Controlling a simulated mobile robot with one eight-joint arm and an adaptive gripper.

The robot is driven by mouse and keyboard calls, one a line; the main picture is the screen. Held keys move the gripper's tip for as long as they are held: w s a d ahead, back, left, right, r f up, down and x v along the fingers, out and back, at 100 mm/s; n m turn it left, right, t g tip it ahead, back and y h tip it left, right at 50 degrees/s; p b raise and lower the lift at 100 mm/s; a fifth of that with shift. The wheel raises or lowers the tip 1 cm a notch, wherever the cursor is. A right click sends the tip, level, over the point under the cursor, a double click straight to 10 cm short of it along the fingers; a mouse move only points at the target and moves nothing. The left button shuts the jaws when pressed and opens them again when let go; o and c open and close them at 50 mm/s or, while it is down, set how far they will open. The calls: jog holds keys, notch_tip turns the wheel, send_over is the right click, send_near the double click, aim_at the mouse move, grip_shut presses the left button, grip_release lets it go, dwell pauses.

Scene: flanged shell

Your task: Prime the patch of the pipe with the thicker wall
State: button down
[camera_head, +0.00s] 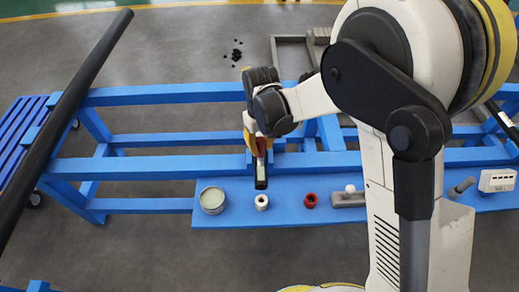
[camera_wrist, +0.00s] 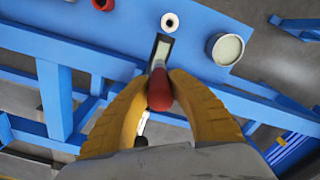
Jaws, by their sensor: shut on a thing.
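My gripper (camera_head: 259,146) is shut on a red-handled tool (camera_wrist: 159,92), possibly a brush, with a dark, pale-centred end. In the head view the tool's dark end (camera_head: 261,175) points down over the blue shelf. The yellow fingers press on both sides of the red handle in the wrist view. An open can (camera_head: 212,200) with pale contents stands on the shelf, left of the tool; it also shows in the wrist view (camera_wrist: 225,48). A long black pipe (camera_head: 65,115) runs diagonally at the far left, well away from my gripper. I cannot make out its wall thickness or any patch.
The blue shelf (camera_head: 235,217) also holds a white ring (camera_head: 262,202), a red ring (camera_head: 310,200), a grey tool with a white ball (camera_head: 349,199) and a white box (camera_head: 496,181). Blue frame beams (camera_head: 120,170) run behind. Dark bits (camera_head: 236,52) lie on the floor.

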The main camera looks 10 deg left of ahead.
aim_at(261, 139)
jog(key=shift+r+p, duration=0.9)
jog(key=shift+r, duration=0.9)
jog(key=shift+d+f, duration=0.1)
